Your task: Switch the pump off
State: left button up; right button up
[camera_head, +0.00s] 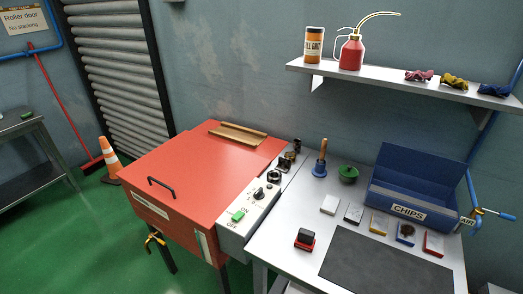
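A pale control panel (247,212) runs along the right side of the red-lidded cabinet (205,165). On it is a small green switch (238,215), with "ON" printed above it and "OFF" below it. Which way the switch is set is too small to tell. A black rotary knob (258,194) sits just beyond the switch on the same panel. Nothing covers the switch. Neither of my grippers is in view.
A grey bench (290,226) adjoins the panel on the right, holding a dark mat (385,265), a red-and-black block (305,239) and a blue "CHIPS" bin (412,185). The cabinet lid has a black handle (161,187). A shelf (400,84) hangs above.

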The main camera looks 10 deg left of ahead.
aim_at(237, 217)
jog(key=k, duration=1.1)
jog(key=z, duration=0.15)
jog(key=i, duration=0.7)
jog(key=z, duration=0.6)
